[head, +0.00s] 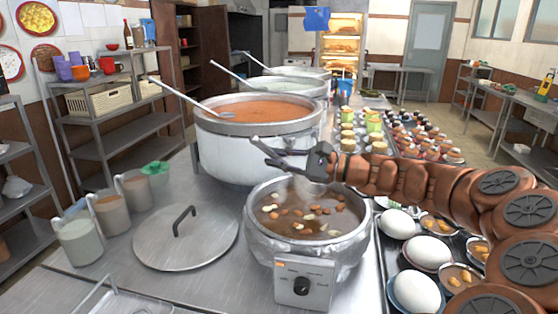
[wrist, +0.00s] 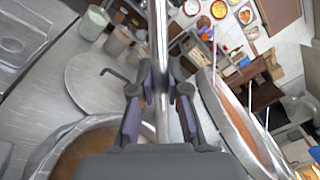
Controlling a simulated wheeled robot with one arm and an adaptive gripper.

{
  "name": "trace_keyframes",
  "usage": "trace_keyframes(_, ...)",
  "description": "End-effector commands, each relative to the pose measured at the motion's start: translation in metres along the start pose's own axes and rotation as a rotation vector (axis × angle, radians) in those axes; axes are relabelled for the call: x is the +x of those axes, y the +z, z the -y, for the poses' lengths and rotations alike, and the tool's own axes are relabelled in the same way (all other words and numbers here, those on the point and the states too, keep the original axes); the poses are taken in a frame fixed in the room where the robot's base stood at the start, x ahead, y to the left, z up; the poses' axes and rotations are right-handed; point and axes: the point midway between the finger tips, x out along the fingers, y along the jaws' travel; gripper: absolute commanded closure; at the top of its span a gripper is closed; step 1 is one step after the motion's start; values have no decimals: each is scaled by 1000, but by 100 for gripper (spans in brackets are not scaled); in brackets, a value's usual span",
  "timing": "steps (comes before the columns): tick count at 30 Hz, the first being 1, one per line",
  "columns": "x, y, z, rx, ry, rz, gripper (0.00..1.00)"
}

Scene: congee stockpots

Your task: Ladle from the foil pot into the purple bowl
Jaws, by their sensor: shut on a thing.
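The foil pot (head: 345,258), with a crinkled silver wall, stands at the front centre of the head view. It holds brown soup with nuts and pale pieces; its rim (wrist: 68,135) shows at the wrist view's lower left. My gripper (head: 268,154) is above the pot's back rim, in front of the large red-soup pot. In the wrist view my gripper (wrist: 160,100) is shut on a straight metal handle (wrist: 161,35). The handle's far end and any ladle cup are not visible. I cannot pick out a purple bowl for certain; bowls with eggs (head: 428,253) stand at right.
The large red-soup pot (head: 225,150) stands behind, with its own ladle (head: 190,100). A lid (head: 200,250) and several filled jars (head: 78,243) are at left. Purple cups (head: 64,71) stand on the shelf. Trays of bowls and cups fill the right side.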

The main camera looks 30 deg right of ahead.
Motion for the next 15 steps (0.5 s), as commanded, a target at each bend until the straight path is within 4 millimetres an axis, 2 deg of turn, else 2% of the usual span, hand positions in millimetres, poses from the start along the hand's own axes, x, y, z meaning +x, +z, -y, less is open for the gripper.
trace_keyframes(15, 1, 28, 29, -1, -1, 0, 100)
